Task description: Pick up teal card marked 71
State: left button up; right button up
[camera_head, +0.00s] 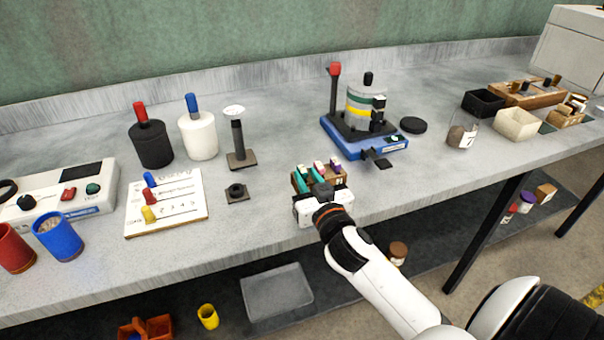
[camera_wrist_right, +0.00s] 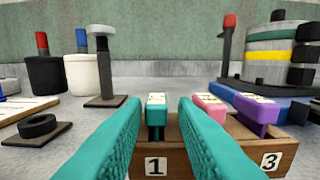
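A teal card (camera_wrist_right: 156,103) stands in the first slot of a small wooden rack (camera_wrist_right: 215,152), above a label reading 1. Its top marking is too small to read. A pink card (camera_wrist_right: 210,104) and a purple card (camera_wrist_right: 256,108) stand to its right in the same rack. My right gripper (camera_wrist_right: 160,110) is open, its two teal fingers on either side of the teal card with gaps visible. In the head view my right gripper (camera_head: 322,200) is at the rack's near side and hides part of it. My left gripper is not in view.
A dark stand with a square base (camera_head: 242,158) and a small black ring block (camera_head: 236,193) are left of the rack. A blue-based device (camera_head: 383,148) stands behind it to the right. The bench's front edge is close; bare bench lies right of the rack.

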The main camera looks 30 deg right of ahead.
aim_at(300, 167)
jog(key=x, duration=0.5)
jog(key=shift+a+f, duration=0.1)
jog(key=shift+a, duration=0.05)
grip_shut()
